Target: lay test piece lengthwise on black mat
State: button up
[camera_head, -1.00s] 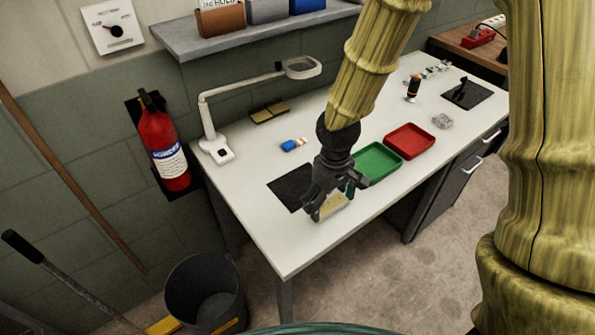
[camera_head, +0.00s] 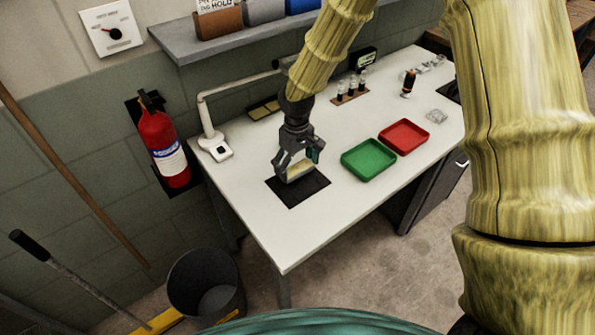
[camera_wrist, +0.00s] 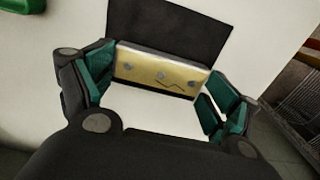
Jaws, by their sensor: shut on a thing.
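The test piece, a yellowish plate with dark spots and a zigzag crack line (camera_wrist: 160,72), is between the fingers of my gripper (camera_wrist: 158,92) in the wrist view. The black mat (camera_head: 303,190) lies on the white bench in the head view. My gripper (camera_head: 297,170) is shut on the test piece (camera_head: 299,170) above the mat's far-left part. In the wrist view the piece overlaps the near edge of the mat (camera_wrist: 170,25). I cannot tell whether the piece touches the mat. My gripper hides part of the mat in the head view.
A green tray (camera_head: 368,160) and a red tray (camera_head: 404,137) sit right of the mat. A magnifier lamp (camera_head: 209,135) stands at the back left, with a small rack of bottles (camera_head: 350,93) behind. The bench front (camera_head: 290,240) is clear.

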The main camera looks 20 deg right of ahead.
aim_at(297, 167)
jog(key=shift+f+p, duration=0.45)
jog(key=shift+f, duration=1.3)
jog(key=o, duration=0.8)
jog(key=shift+f, duration=0.15)
notch_tip(297, 167, up, 12)
jog(key=shift+r+b, duration=0.2)
jog(key=shift+b, duration=0.6)
